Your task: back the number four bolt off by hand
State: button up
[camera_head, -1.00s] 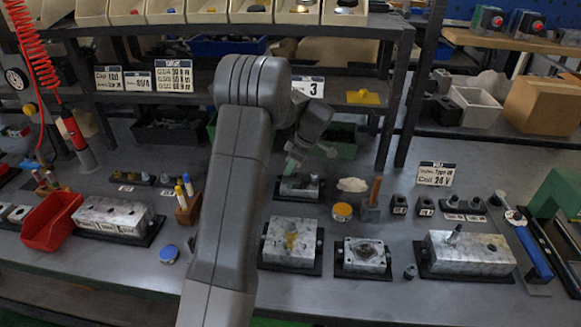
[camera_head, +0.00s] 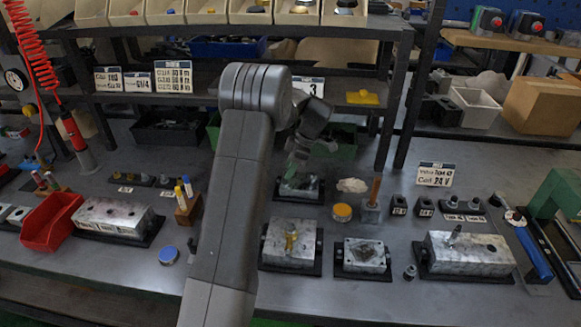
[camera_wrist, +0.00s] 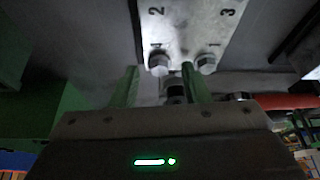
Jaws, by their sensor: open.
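A small metal valve block (camera_head: 300,188) sits on a dark plate at the back middle of the bench. In the wrist view the block (camera_wrist: 190,25) shows stamped numbers 2 and 3, and two bolt heads, a left one (camera_wrist: 158,64) and a right one (camera_wrist: 207,63), near its edge. I cannot make out a number four. My gripper (camera_wrist: 160,70) is open, its two green fingers apart near the left bolt head. A dark round part (camera_wrist: 176,92) shows between the fingers; I cannot tell if they touch it. In the head view my gripper (camera_head: 298,160) is just above the block.
A yellow-lidded tin (camera_head: 342,212) and a wooden-handled tool (camera_head: 372,195) are close on the right. A green bin (camera_head: 340,141) stands behind.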

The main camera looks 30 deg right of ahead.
jog(key=v, duration=1.3)
jog(key=shift+r, duration=0.35)
jog(key=shift+d, duration=0.1)
jog(key=x, duration=1.3)
jog(key=shift+f, duration=0.4)
jog(key=shift+m+t+h, duration=0.3)
jog(key=shift+m, duration=0.7)
